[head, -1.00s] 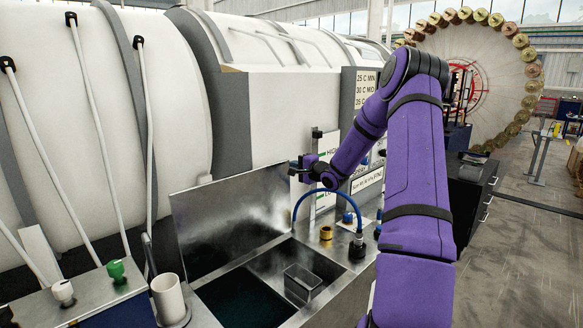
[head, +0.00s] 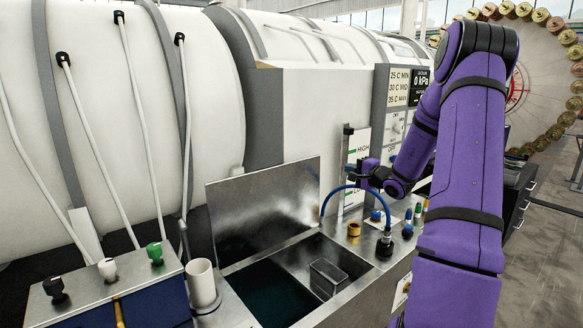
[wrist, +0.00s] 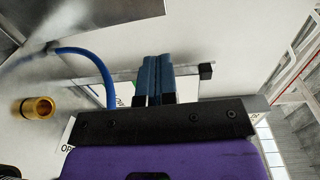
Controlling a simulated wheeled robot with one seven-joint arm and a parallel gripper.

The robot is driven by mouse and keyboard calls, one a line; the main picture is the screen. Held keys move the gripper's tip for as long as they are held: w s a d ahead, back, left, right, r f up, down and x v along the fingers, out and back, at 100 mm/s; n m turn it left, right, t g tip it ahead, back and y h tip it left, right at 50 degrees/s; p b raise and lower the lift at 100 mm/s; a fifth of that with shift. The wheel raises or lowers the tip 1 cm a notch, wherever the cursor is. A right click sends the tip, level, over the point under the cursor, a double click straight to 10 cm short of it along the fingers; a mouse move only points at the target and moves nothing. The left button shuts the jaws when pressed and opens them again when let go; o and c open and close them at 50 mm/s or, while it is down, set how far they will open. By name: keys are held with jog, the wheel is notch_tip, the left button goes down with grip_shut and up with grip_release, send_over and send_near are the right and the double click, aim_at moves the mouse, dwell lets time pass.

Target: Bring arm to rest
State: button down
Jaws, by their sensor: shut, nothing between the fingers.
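My purple arm rises on the right of the head view and bends down to my gripper (head: 351,170), which is in front of the white machine's panel, above the sink's back right corner. In the wrist view my gripper (wrist: 158,62) shows its two blue-grey fingers closed side by side with nothing between them. A blue hose (head: 330,195) arcs just below and beside the gripper in the head view; whether they touch I cannot tell. The hose (wrist: 85,55) also passes left of the fingers in the wrist view.
A metal sink (head: 225,272) with a raised lid (head: 265,190) stands left of the gripper. A brass fitting (head: 353,229) sits on its rim. A white cup (head: 202,283) and several valve knobs are at the lower left. A spool wheel (head: 545,60) stands at the far right.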

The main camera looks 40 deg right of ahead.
jog(key=s+a+r+n+g+y, duration=0.1)
jog(key=a+r+n+g+y, duration=0.2)
jog(key=a, duration=0.7)
jog(key=s+a+r+n+g+y, duration=0.2)
jog(key=a+r+n+g, duration=0.15)
jog(key=a, duration=0.65)
jog(key=s+a+r+n+g+y, duration=0.1)
jog(key=a+r+n+g+y, duration=0.25)
jog(key=a, duration=0.75)
jog(key=s+a+r+n+g+h, duration=0.25)
jog(key=s+a+n+h, duration=0.2)
jog(key=s+a, duration=0.65)
jog(key=s+n+h, duration=0.1)
jog(key=s+h, duration=0.1)
jog(key=s, duration=0.5)
jog(key=s+d+r+n+h, duration=0.1)
jog(key=s+n+h, duration=0.1)
jog(key=s, duration=0.6)
jog(key=shift+d+h, duration=0.25)
jog(key=shift+h, duration=0.05)
